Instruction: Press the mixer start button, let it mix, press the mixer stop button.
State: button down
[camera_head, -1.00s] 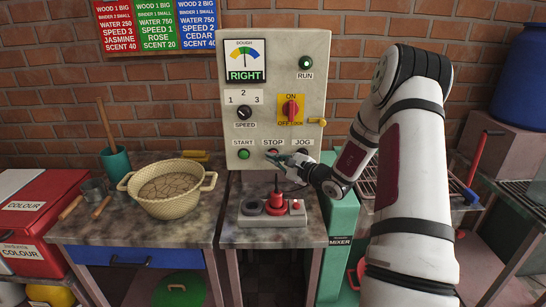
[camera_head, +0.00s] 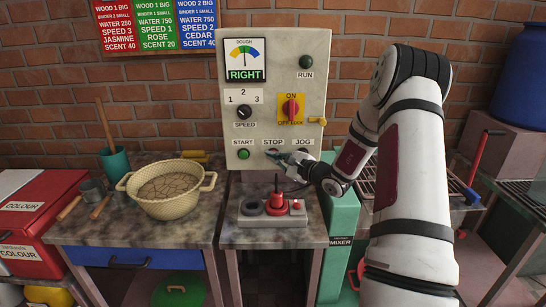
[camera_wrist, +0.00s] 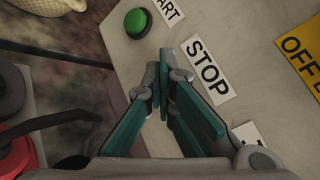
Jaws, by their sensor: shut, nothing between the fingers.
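The mixer's control panel (camera_head: 230,100) stands upright against the wall. Its green START button (camera_head: 244,154) is clear, and it also shows in the wrist view (camera_wrist: 137,22). The STOP label (camera_head: 273,142) is right of START; the button under it is mostly hidden by my gripper (camera_head: 271,153). In the wrist view my gripper (camera_wrist: 163,62) is shut and empty, its teal fingers together at the panel face just left of the STOP label (camera_wrist: 209,72). Whether the tips touch the button cannot be seen. The RUN lamp (camera_head: 306,62) is dark. The dough gauge (camera_head: 244,52) reads RIGHT.
Below the panel, a small table holds a grey base with a red knob (camera_head: 277,199). A cream two-handled bowl (camera_head: 172,200) of dough stands on the left bench. The yellow ON/OFF-LOCK switch (camera_head: 291,109) and JOG label (camera_head: 303,142) are close to my gripper.

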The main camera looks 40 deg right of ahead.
jog(key=shift+s+a, duration=0.1)
jog(key=shift+s, duration=0.05)
jog(key=shift+s+a, duration=0.4)
jog(key=shift+s, duration=0.2)
dwell(0.3)
jog(key=shift+s+a+p, duration=0.35)
jog(key=shift+s+a, duration=0.35)
jog(key=shift+s, duration=0.35)
jog(key=shift+s+a+p, duration=0.35)
jog(key=shift+s+a, duration=0.35)
jog(key=shift+s, duration=0.35)
